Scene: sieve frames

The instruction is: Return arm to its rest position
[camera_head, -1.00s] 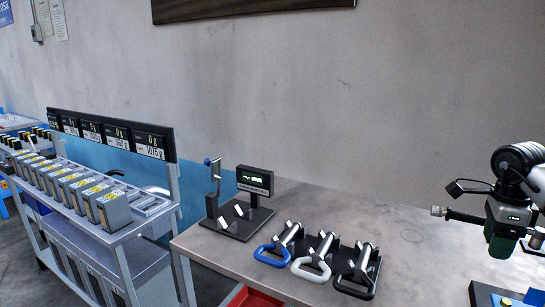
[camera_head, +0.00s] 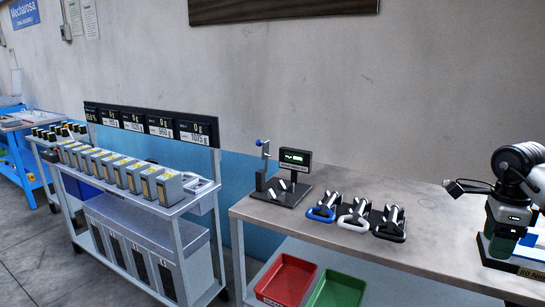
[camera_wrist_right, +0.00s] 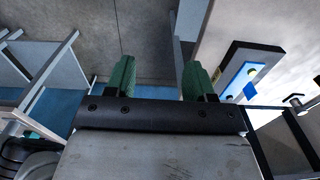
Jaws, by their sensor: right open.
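My right arm comes in at the right edge of the head view. Its gripper (camera_head: 503,240), with green fingers, points down over the right end of the grey table (camera_head: 440,235). In the right wrist view the gripper (camera_wrist_right: 158,75) shows two green fingers spread apart with nothing between them. My left gripper is in neither view.
A black-based stand with blue parts (camera_head: 525,266) is close beside the right gripper. Blue, white and black handled tools (camera_head: 357,215) and a display stand (camera_head: 285,190) are on the table. A cart of grey boxes (camera_head: 130,175) stands left. Red (camera_head: 287,281) and green bins are below.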

